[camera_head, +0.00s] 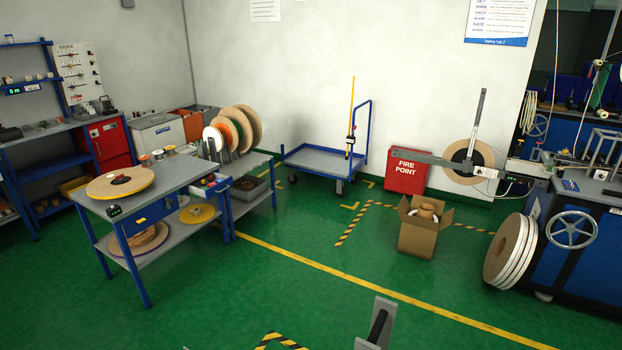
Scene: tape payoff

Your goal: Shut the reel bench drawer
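The reel bench (195,172) stands at the left, with a large tan and yellow reel (120,183) lying flat on its top. A small drawer (212,184) sticks out open at the bench's right side, just below the top. Small items lie in it, and its outer face is blue with a red and white mark. A blue panel (152,215) with a yellow label is on the bench's front side.
A lower shelf (192,231) holds more reels. A rack of upright reels (236,130) stands behind the bench. A blue trolley (315,160), red fire point box (407,171) and open carton (418,238) are farther right. Green floor lies clear right of the bench. A grey bracket (388,306) rises at the bottom.

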